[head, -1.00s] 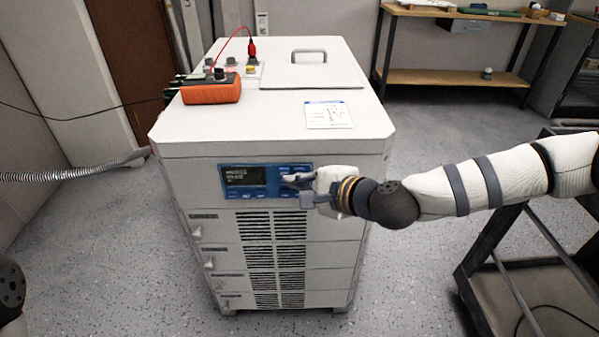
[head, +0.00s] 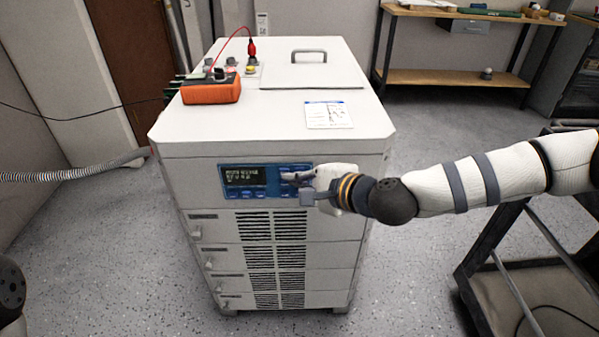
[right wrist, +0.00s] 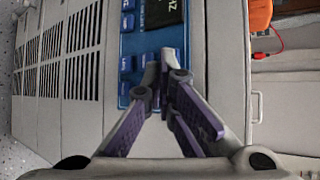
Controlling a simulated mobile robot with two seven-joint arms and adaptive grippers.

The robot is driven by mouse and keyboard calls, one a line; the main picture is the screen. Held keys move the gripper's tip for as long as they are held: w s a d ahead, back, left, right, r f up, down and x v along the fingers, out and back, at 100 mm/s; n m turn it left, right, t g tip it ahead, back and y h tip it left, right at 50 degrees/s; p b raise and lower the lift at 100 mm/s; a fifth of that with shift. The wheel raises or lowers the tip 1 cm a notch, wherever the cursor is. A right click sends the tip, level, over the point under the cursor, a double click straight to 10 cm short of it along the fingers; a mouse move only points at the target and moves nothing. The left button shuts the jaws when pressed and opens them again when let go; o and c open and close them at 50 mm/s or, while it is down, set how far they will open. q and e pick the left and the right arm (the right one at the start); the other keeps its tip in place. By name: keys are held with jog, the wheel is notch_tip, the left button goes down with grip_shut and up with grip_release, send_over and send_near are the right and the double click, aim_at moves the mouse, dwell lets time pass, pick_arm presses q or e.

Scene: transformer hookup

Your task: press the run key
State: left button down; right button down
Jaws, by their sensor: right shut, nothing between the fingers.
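The blue control panel (head: 244,190) with a lit text display (head: 243,176) is on the front of the white cabinet. Its rows of small blue keys also show in the right wrist view (right wrist: 127,63). The labels are too small to read, so I cannot tell which is the run key. My right gripper (head: 289,176) is shut and empty. Its fingertips are at the right part of the panel and hide some keys there. In the right wrist view its closed tips (right wrist: 166,62) lie over the panel beside the display; I cannot tell whether they touch. My left gripper is not in view.
An orange meter (head: 211,92) with a red lead lies on the white cabinet (head: 215,138), near a printed card (head: 328,115) and a lid with a handle. A dark-framed cart (head: 490,240) stands at right. A corrugated hose (head: 75,173) runs at left.

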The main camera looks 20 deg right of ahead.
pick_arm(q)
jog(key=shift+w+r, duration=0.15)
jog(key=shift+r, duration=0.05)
pick_arm(e)
jog(key=shift+s+a, duration=0.2)
jog(key=shift+s, duration=0.55)
pick_arm(q)
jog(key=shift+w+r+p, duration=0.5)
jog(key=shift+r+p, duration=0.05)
jog(key=shift+p, duration=0.1)
pick_arm(e)
jog(key=s, duration=0.2)
jog(key=s+a, duration=0.1)
jog(key=s, duration=0.1)
jog(key=shift+s+a, duration=0.2)
jog(key=shift+s, duration=0.2)
